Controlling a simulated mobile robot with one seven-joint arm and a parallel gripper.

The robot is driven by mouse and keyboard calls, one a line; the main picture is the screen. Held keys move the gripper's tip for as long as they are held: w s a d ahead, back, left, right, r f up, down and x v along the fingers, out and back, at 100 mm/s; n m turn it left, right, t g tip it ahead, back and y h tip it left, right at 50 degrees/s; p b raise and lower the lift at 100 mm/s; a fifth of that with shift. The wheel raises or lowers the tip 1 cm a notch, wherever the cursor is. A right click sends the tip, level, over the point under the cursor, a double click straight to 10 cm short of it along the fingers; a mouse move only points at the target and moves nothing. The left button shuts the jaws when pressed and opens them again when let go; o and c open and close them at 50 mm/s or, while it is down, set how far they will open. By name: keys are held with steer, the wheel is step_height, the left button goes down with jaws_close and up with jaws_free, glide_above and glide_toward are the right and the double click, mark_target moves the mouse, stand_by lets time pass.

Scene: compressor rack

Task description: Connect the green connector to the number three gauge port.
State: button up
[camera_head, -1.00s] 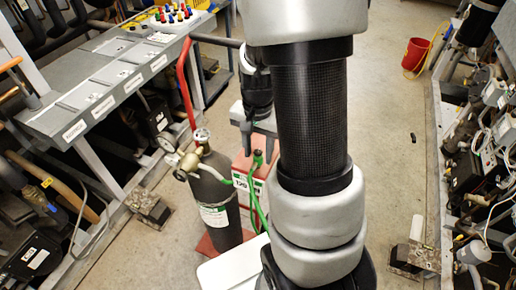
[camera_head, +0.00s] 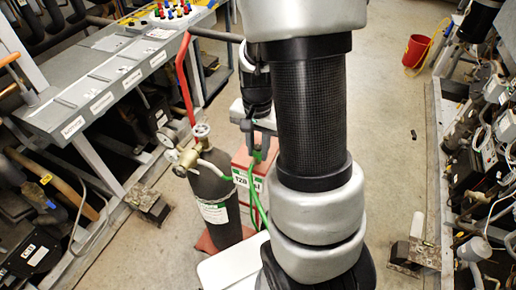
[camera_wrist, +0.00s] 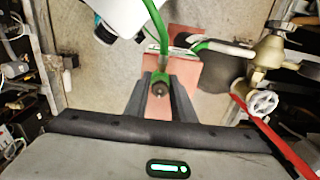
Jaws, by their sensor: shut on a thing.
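The green connector (camera_wrist: 160,82) sits between the two grey fingers of my gripper (camera_wrist: 160,92) in the wrist view, its dark round end facing the camera. A green hose (camera_wrist: 156,30) runs from it. In the head view my gripper (camera_head: 257,140) is above the red box (camera_head: 242,170), with the green hose (camera_head: 252,190) hanging below. My arm hides part of this area. The number three gauge port cannot be made out in either view.
A dark gas cylinder (camera_head: 214,190) with a brass regulator (camera_head: 188,158) stands left of the red box. A grey bench (camera_head: 100,82) with labels and colored fittings (camera_head: 172,12) runs along the left. Open floor (camera_head: 395,130) lies to the right; a red bucket (camera_head: 414,52) stands farther back.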

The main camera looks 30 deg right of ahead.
steer(key=shift+r+p, duration=1.2)
steer(key=shift+r, duration=0.3)
